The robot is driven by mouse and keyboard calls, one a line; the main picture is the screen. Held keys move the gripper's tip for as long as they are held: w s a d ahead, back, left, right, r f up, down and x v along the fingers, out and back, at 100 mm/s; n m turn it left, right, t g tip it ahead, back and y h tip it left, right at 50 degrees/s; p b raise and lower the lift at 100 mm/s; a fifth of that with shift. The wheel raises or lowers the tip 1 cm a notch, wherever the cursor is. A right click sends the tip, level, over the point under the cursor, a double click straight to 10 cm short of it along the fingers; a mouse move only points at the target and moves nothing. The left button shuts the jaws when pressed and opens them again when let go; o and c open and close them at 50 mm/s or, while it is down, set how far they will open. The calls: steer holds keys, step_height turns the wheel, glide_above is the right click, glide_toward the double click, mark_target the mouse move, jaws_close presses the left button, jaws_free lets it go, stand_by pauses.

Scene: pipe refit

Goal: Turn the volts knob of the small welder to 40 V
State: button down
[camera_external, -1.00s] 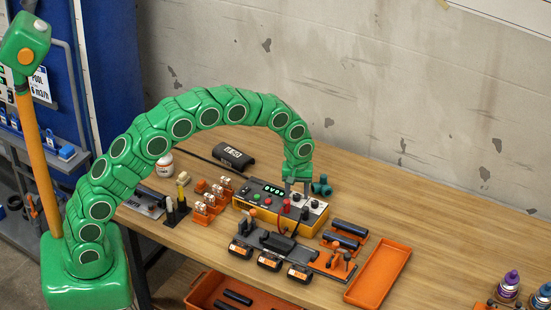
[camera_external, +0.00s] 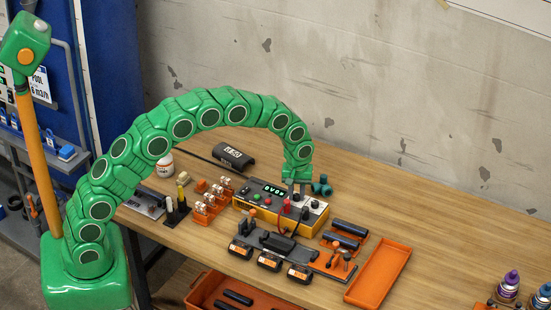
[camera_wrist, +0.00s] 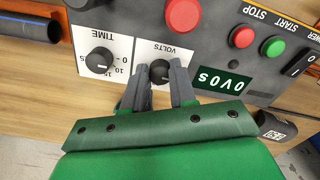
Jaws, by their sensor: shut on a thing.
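The small welder (camera_external: 265,215) is a yellow box with a dark grey panel on the bench. Its green display (camera_wrist: 223,83) reads 0V0S in the wrist view, which shows the panel upside down. The black volts knob (camera_wrist: 160,70) is between the two grey fingers of my gripper (camera_wrist: 163,78), which is shut on it. The fingers and the hand partly hide the knob and its scale. The time knob (camera_wrist: 98,59) sits to the left, with its white mark toward the 10 and 15 figures. My gripper (camera_external: 297,187) is above the welder's back right part.
A red knob (camera_wrist: 183,15) and red and green buttons are on the panel nearby.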

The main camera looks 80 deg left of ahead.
steer(key=m, duration=1.2)
steer(key=shift+m, duration=0.3)
steer(key=m, duration=0.6)
steer(key=shift+a, duration=0.1)
steer(key=m, duration=0.6)
steer(key=shift+m, duration=0.4)
steer(key=c, duration=0.9)
jaws_free()
steer(key=shift+r, duration=0.1)
